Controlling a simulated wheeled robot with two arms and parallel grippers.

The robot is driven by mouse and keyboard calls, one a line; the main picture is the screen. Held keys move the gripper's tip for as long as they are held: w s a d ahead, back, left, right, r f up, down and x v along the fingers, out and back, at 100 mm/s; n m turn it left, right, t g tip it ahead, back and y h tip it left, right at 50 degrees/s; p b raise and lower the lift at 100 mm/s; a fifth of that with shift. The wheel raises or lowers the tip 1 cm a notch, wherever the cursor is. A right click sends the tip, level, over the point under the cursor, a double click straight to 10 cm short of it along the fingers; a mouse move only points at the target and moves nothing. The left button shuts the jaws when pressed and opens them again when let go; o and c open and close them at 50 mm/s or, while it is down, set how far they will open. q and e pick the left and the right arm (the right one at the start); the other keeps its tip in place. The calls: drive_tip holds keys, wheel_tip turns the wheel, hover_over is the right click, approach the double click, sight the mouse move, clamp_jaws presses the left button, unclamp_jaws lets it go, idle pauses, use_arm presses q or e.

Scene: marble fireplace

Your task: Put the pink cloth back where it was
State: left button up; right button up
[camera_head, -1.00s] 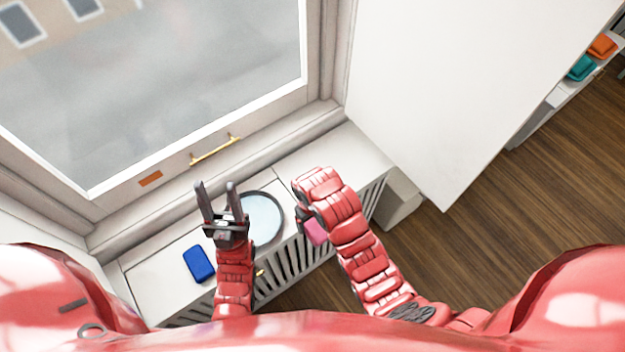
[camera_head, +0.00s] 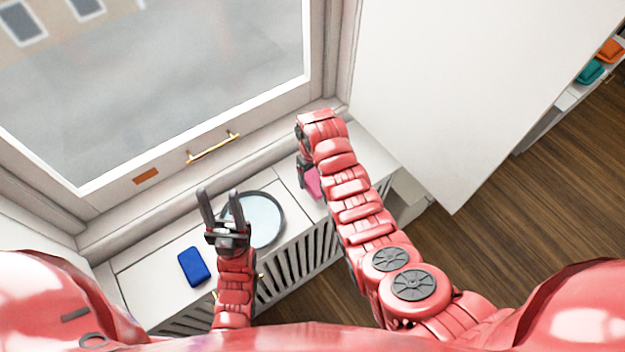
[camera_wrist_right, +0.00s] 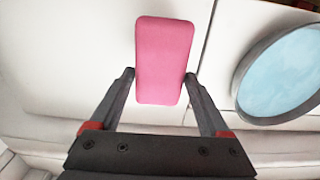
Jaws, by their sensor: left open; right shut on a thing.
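The pink cloth (camera_wrist_right: 163,60) is a folded, rounded block between the fingers of my right gripper (camera_wrist_right: 160,78) in the right wrist view. The gripper is shut on it, over the white cabinet top. In the head view only a small part of the cloth (camera_head: 313,183) shows beside my right arm, and the right gripper's fingers are mostly hidden. Whether the cloth touches the surface cannot be told. My left gripper (camera_head: 219,208) is open and empty, its fingers pointing up the picture beside the round mirror-like disc.
A blue folded cloth (camera_head: 194,267) lies on the white cabinet top (camera_head: 150,280). The round dark-rimmed disc (camera_head: 262,222) sits near the middle. A window with a brass handle (camera_head: 213,147) stands behind. A white panel (camera_head: 440,90) is at the right. Teal (camera_head: 590,71) and orange (camera_head: 611,49) cloths are on a far shelf.

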sight(313, 176)
drive_tip(key=shift+w+f+p, duration=0.1)
drive_tip(key=shift+f+p, duration=0.3)
drive_tip(key=shift+p, duration=0.05)
drive_tip(key=shift+f, duration=1.35)
drive_tip(key=o, duration=1)
drive_tip(key=shift+r, duration=0.1)
